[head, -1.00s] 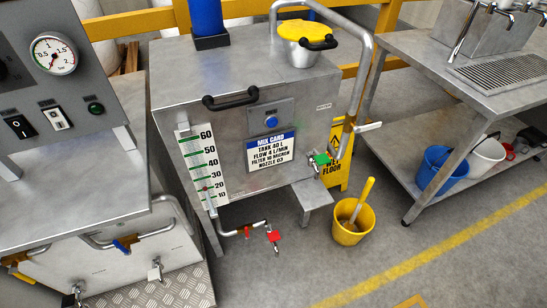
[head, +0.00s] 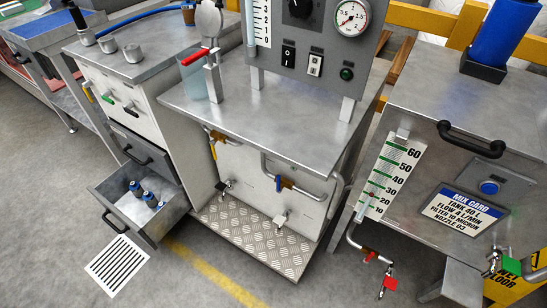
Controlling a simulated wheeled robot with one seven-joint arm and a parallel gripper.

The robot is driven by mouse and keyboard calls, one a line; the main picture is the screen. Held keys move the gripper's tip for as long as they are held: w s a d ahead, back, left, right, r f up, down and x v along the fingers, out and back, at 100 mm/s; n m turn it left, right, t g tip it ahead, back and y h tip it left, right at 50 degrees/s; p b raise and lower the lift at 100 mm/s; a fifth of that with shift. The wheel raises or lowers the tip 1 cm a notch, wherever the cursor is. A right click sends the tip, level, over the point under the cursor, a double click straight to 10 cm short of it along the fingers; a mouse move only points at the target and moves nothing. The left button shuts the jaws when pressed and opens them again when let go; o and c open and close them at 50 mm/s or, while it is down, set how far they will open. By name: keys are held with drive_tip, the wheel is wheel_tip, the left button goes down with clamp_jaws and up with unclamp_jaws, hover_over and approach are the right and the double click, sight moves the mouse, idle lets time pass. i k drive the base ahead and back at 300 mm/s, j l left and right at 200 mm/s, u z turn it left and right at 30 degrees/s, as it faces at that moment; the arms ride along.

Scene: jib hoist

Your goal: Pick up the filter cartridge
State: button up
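An open drawer (head: 118,200) at the lower left of the head view holds a few small blue-topped cylindrical pieces (head: 147,197). They may be filter cartridges, but they are too small to read any marking. A mix card (head: 458,213) on the steel tank at the right reads tank 40 L, flow 4 L/min, filter 10 micron, nozzle 03. A tall blue cylinder (head: 493,33) stands in a dark base on top of that tank. My gripper is not in view.
A control panel (head: 315,40) with a gauge stands on the middle steel cabinet (head: 270,105). A red-handled clamp (head: 200,57) and small metal cups (head: 133,53) are on the tops at the left. A striped sheet (head: 117,267) lies below the drawer. Bare floor is in front.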

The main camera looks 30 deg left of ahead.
sight(135, 187)
drive_tip(key=u, duration=1.95)
